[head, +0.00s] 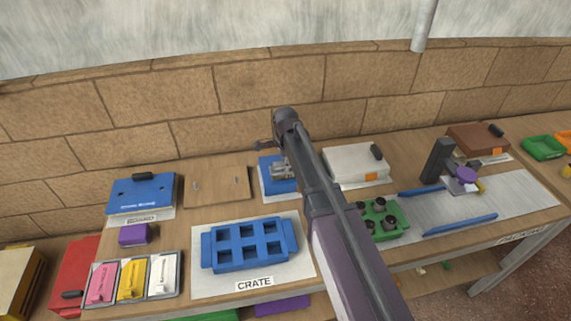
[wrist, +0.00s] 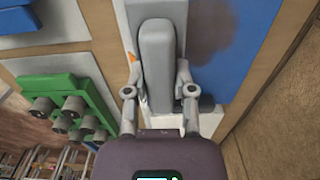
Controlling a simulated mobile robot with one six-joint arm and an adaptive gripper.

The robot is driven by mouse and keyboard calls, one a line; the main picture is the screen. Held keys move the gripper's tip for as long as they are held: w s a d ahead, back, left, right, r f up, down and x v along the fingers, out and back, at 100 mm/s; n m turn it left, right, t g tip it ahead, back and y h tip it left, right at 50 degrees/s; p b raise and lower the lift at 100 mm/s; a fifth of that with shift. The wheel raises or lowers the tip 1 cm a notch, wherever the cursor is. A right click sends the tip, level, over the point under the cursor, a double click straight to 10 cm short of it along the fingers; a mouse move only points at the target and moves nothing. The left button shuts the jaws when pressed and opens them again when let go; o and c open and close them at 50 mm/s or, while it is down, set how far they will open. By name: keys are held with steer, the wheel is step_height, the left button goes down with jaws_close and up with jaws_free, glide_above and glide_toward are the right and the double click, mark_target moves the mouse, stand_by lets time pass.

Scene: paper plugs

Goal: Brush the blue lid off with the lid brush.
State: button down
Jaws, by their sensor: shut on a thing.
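My gripper (head: 281,170) is shut on a long grey block-like tool, which looks like the lid brush (wrist: 157,65). The tool lies between the two fingers in the wrist view. It is over or beside a flat blue lid (wrist: 238,55), which has a brownish smudge on it. In the head view the blue lid (head: 266,170) is partly hidden by my gripper and arm. Whether the brush touches the lid I cannot tell. Another blue lid-like panel (head: 140,197) with a dark handle lies at the left.
A blue crate (head: 222,236) stands at the front. A green block with dark plugs (head: 391,209) is right of my arm, and a white box (head: 348,160) is behind it. The brick wall (head: 270,90) is close behind.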

steer(key=shift+f+b, duration=0.85)
stand_by(0.3)
steer(key=shift+w+a+r, duration=0.1)
steer(key=shift+w+a, duration=0.15)
steer(key=shift+w, duration=0.6)
steer(key=shift+w+a+r, duration=0.1)
steer(key=shift+w+a, duration=0.1)
steer(key=shift+w, duration=0.6)
steer(key=shift+w+a+f, duration=0.1)
steer(key=shift+w+a, duration=0.1)
steer(key=shift+w, duration=0.5)
steer(key=shift+w+a+f, duration=0.1)
steer(key=shift+w+a, duration=0.1)
steer(key=shift+w, duration=0.7)
steer(key=shift+w, duration=0.1)
steer(key=shift+w+a+r, duration=0.1)
steer(key=shift+w+a, duration=0.15)
steer(key=shift+w, duration=0.5)
steer(key=shift+w+a, duration=0.2)
steer(key=shift+w, duration=0.55)
